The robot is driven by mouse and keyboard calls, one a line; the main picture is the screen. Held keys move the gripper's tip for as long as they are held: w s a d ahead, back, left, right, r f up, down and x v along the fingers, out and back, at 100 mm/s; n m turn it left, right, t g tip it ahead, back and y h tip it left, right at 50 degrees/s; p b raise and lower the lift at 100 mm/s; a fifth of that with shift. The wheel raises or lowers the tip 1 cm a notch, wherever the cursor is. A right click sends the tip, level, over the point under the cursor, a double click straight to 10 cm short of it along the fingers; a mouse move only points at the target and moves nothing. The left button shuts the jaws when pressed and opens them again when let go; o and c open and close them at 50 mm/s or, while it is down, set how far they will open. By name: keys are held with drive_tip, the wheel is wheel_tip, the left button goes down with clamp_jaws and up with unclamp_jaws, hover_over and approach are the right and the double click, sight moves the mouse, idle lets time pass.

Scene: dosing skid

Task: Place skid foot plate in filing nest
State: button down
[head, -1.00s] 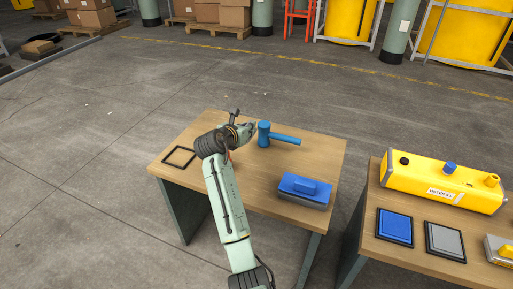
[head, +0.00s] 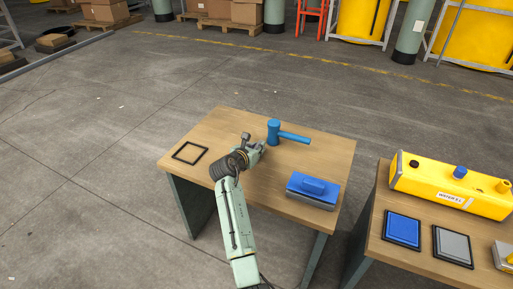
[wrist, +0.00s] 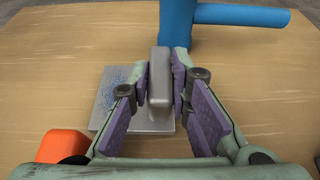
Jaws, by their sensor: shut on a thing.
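The skid foot plate (wrist: 115,88) is a grey square plate with blue speckles and an upright grey grip block (wrist: 159,75), seen in the wrist view. My gripper (wrist: 165,85) has its purple pads closed on both sides of the grip block. I cannot tell whether the plate touches the table. In the head view my gripper (head: 259,149) is low over the wooden table, close to the blue mallet, and my arm hides the plate. An empty black square frame (head: 176,156), which looks like the filing nest, lies at the table's left.
The blue mallet (head: 274,132) stands just beyond the plate, its handle pointing right. An orange object (wrist: 62,146) is close at lower left in the wrist view. A second table (head: 378,250) holds a yellow tank (head: 440,185).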

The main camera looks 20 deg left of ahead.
drive_tip(key=c, duration=1.9)
unclamp_jaws()
drive_tip(key=shift+f, duration=0.2)
drive_tip(key=shift+c, duration=0.2)
drive_tip(key=o, duration=0.5)
drive_tip(key=shift+c, duration=0.2)
drive_tip(key=shift+r, duration=0.1)
drive_tip(key=shift+s+r, duration=0.1)
drive_tip(key=shift+r, duration=0.1)
drive_tip(key=v, duration=1.1)
drive_tip(key=shift+s+r+b, duration=0.2)
drive_tip(key=shift+s+b, duration=0.15)
